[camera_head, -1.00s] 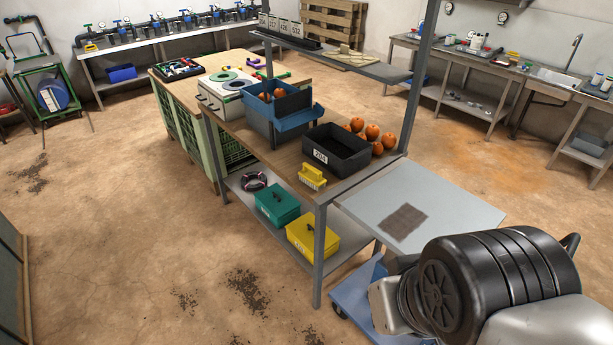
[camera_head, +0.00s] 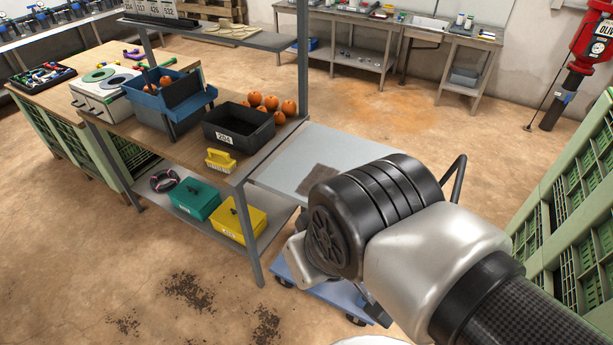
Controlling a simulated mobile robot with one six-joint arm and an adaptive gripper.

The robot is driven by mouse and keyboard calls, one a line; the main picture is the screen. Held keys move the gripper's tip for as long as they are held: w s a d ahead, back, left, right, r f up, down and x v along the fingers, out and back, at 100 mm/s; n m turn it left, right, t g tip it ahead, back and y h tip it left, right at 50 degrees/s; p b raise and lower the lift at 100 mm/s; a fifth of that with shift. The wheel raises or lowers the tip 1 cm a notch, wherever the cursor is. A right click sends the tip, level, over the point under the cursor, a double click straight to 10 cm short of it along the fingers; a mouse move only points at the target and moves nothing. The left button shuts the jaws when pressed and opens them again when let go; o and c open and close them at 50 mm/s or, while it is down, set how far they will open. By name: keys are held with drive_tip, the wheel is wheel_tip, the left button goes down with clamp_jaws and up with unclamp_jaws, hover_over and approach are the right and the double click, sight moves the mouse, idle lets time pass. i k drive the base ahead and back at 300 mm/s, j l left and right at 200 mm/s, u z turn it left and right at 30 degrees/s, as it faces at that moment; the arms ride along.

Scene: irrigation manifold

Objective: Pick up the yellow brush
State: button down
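The yellow brush (camera_head: 220,160) lies on the wooden workbench (camera_head: 190,153) near its front right corner, just in front of the black bin labelled 204. Its handle faces up and pale bristles show along its lower edge. My arm reaches in from the lower right, over the grey top of the blue cart and well to the right of the brush. My gripper's fingers are not clearly visible; the arm's wrist hides that area.
The black bin (camera_head: 239,128), a blue bin (camera_head: 170,98) and several oranges (camera_head: 288,108) stand behind the brush. A metal post (camera_head: 250,235) rises at the bench corner. Green and yellow boxes (camera_head: 238,222) sit on the lower shelf. The grey cart top (camera_head: 290,160) adjoins the bench.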

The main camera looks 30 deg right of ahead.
sight(217, 160)
drive_tip(key=i+j+z, duration=0.35)
drive_tip(key=i+j, duration=0.25)
drive_tip(key=i, duration=0.3)
drive_tip(key=i+j+z, duration=0.4)
drive_tip(key=i+j, duration=0.4)
drive_tip(key=i, duration=0.05)
